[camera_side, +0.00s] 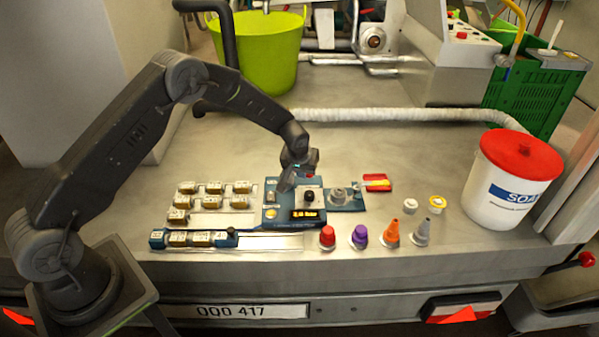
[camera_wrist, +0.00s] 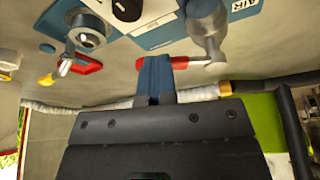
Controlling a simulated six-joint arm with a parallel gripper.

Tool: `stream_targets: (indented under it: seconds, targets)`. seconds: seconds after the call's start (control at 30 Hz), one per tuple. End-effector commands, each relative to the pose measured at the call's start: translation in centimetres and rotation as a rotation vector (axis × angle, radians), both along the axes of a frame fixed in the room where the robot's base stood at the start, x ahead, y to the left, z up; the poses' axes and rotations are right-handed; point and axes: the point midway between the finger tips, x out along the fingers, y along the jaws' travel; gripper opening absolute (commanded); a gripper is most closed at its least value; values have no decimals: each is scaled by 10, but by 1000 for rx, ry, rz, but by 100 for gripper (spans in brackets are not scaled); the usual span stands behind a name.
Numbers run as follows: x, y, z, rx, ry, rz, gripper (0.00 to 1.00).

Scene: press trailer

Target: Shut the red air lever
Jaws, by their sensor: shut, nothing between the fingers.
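The red air lever (camera_wrist: 187,62) shows in the wrist view as a red bar reaching left from a grey metal valve (camera_wrist: 210,35) beside the AIR label (camera_wrist: 240,8). In the side view only a small red bit of the lever (camera_side: 311,176) shows beside my gripper (camera_side: 287,187), above the blue panel (camera_side: 270,214). In the wrist view my gripper (camera_wrist: 155,72) is shut and empty, its blue fingers across the lever near its free end and hiding part of it. I cannot tell whether they touch.
The panel carries a lit display (camera_side: 307,214), a black knob (camera_side: 309,195) and a round metal fitting (camera_side: 338,195). A red and yellow piece (camera_side: 376,183) lies right of it. Labelled blocks (camera_side: 210,187) sit to the left. Coloured caps stand in front; a soap bucket (camera_side: 513,185) is at right.

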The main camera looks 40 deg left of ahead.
Motion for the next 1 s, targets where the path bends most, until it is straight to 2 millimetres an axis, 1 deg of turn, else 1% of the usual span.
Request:
stream_targets:
  seconds: [0.1,0.47,1.0]
  targets:
    - [4,-1,-2,0,5,64,0]
    - [15,1,-2,-1,3,232,0]
    - [22,3,-2,-2,3,232,0]
